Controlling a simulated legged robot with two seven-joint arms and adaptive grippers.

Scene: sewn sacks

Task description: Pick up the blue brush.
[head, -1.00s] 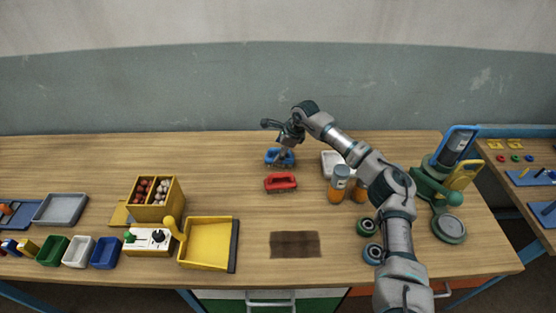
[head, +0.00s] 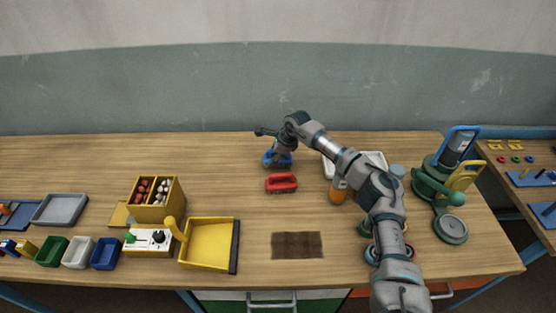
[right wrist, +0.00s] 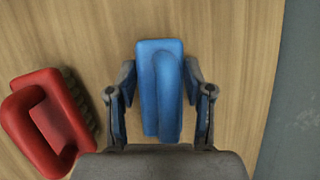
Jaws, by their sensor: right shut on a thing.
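The blue brush (head: 269,159) stands on the table toward the back, behind the red brush (head: 281,183). My right gripper (head: 278,157) is down over it from above and partly hides it. In the right wrist view the blue brush (right wrist: 161,90) lies between the two fingers of the gripper (right wrist: 160,100), which are shut on its sides. The red brush (right wrist: 48,122) is to the left there, apart from the fingers. Whether the blue brush still touches the table is hard to tell. My left gripper is not in view.
A white tray (head: 374,158) and orange-labelled bottles (head: 338,190) stand right of the brushes, close under my right arm. A yellow dustpan (head: 209,244) and a brown mat (head: 297,245) lie in front. The table left of the blue brush is clear.

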